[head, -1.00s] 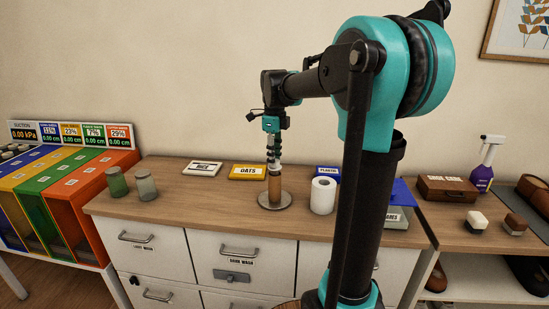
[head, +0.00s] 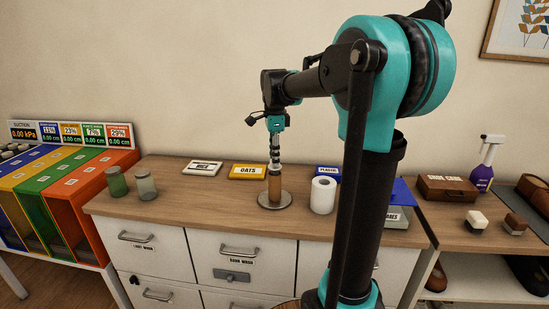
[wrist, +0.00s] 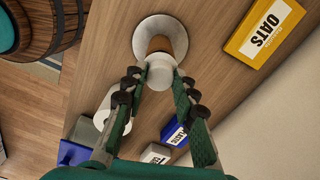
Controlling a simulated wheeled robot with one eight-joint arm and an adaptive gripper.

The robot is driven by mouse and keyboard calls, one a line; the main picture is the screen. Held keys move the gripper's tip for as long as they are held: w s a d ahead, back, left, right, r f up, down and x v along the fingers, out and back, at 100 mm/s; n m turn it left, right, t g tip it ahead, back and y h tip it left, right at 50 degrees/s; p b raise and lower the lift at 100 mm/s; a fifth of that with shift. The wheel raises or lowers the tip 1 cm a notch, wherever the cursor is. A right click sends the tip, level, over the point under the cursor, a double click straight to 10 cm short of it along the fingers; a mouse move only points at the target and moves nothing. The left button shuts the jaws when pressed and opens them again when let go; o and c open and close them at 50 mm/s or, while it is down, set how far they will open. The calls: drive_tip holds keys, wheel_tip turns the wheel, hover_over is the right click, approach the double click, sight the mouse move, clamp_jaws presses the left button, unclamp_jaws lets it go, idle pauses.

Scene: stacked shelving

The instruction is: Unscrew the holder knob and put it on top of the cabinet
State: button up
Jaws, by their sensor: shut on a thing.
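The holder stands upright on the wooden cabinet top (head: 222,208), with a round grey base (head: 287,201) and a brown tube-like post (head: 275,188). Its pale, rounded knob (wrist: 160,74) shows at the end of the post in the wrist view. I cannot tell whether the knob is still threaded on the post.
A white paper roll (head: 323,195) stands just right of the holder. Yellow OATS (head: 248,171), white RICE (head: 202,167) and blue (head: 327,172) boxes lie behind. Two jars (head: 146,185) stand at the left. The cabinet top's front left is clear.

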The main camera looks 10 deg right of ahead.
drive_tip(key=shift+r, duration=0.65)
idle(0.5)
drive_tip(key=shift+r, duration=0.65)
